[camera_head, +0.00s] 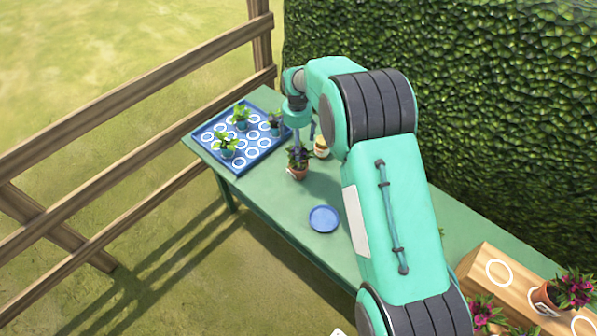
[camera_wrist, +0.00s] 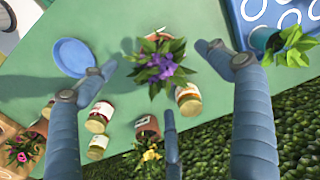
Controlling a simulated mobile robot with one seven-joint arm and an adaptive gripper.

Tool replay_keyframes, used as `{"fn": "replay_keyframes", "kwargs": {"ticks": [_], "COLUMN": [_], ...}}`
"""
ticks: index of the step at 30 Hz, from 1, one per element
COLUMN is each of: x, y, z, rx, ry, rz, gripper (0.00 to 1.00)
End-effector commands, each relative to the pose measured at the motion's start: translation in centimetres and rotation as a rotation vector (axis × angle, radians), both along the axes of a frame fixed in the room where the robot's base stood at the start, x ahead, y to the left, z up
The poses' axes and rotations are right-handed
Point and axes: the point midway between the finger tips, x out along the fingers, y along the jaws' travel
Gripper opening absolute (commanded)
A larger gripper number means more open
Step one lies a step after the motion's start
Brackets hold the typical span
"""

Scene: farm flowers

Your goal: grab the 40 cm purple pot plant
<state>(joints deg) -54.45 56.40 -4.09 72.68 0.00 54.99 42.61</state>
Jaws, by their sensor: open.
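The purple-flowered plant (camera_wrist: 164,66) stands in a terracotta pot (camera_wrist: 157,36) in the wrist view, with leaves hiding most of the pot. In the head view the potted plant (camera_head: 298,160) stands on the green table, right below my gripper (camera_head: 301,135). My gripper (camera_wrist: 158,62) is open and empty, with one finger to the left of the plant, one to the right, and a third at the bottom. The fingers look apart from the plant. I cannot tell the pot's height marking.
A blue tray (camera_head: 237,163) with several green plants lies behind left. A jar (camera_wrist: 188,98) stands close beside the plant; more jars (camera_wrist: 98,115) and a yellow-flowered pot (camera_wrist: 147,128) are near. A blue plate (camera_head: 324,219) and a wooden crate (camera_head: 470,272) lie nearer. A hedge (camera_head: 500,110) borders the table.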

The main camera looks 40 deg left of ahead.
Motion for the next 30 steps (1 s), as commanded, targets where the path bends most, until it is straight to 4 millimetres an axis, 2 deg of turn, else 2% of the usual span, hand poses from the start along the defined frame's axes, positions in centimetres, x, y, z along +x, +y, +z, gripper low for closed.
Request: {"fn": "replay_keyframes", "kwargs": {"ticks": [8,19,24,30], "x": [0.0,0.0,0.0,0.0], "y": [-0.1,-0.1,0.0,0.0], "z": [-2.0,-7.3,-8.4,-8.6], "rx": [-0.002,-0.002,0.0,0.0], "ry": [0.002,0.002,0.0,0.0], "rz": [0.0,0.0,0.0,0.0], "gripper": [0.89,0.89,0.89,0.89]}}
